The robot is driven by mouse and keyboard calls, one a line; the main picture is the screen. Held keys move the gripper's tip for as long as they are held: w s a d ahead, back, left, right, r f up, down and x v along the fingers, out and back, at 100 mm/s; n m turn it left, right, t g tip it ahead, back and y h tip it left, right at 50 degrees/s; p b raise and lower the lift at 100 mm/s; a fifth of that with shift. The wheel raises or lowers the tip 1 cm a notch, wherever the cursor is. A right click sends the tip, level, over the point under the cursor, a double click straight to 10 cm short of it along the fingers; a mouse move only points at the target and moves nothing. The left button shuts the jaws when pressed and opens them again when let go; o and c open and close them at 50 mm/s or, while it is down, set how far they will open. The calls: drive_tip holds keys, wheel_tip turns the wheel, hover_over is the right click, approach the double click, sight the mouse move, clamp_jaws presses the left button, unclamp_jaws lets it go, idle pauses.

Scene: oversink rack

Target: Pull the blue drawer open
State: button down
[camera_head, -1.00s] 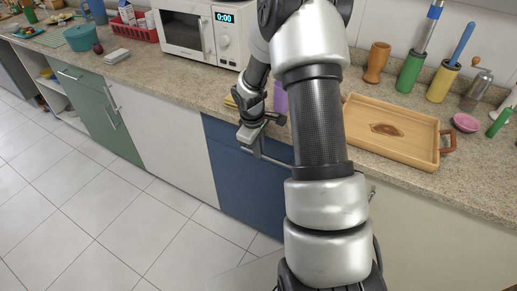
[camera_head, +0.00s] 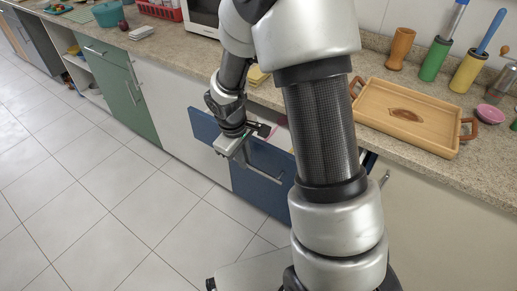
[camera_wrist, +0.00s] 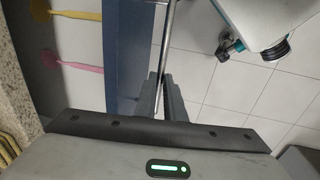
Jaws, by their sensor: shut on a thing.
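The blue drawer (camera_head: 204,126) stands pulled out from the counter, with a gap behind its front panel. In the wrist view its blue front (camera_wrist: 127,60) runs vertically beside my gripper. The metal bar handle (camera_wrist: 169,40) runs down between my fingers. My gripper (camera_wrist: 162,100) is shut on this handle, outside the drawer front. In the head view my gripper (camera_head: 240,152) is at the top of the drawer front, and my arm hides part of the drawer's right side.
A yellow utensil (camera_wrist: 75,15) and a pink utensil (camera_wrist: 82,67) lie inside the drawer. A wooden tray (camera_head: 410,112) sits on the counter above. Green cabinet doors (camera_head: 122,90) are to the left. The tiled floor (camera_head: 90,200) in front is clear.

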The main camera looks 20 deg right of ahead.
drive_tip(key=s+a+b, duration=0.4)
drive_tip(key=s+a, duration=0.8)
drive_tip(key=a, duration=0.3)
drive_tip(key=shift+s+a+b, duration=0.15)
drive_tip(key=shift+a+b, duration=0.2)
drive_tip(key=shift+a, duration=0.05)
drive_tip(key=c, duration=2.1)
unclamp_jaws()
drive_tip(key=a+r+p, duration=0.1)
drive_tip(key=r, duration=0.4)
drive_tip(key=s+r+p, duration=0.1)
drive_tip(key=r+p, duration=0.1)
drive_tip(key=r, duration=0.4)
drive_tip(key=s+a+r+p, duration=0.1)
drive_tip(key=r+p, duration=0.1)
drive_tip(key=r, duration=0.4)
drive_tip(key=shift+a+r, duration=0.1)
drive_tip(key=shift+a, duration=0.25)
drive_tip(key=shift+s, duration=0.15)
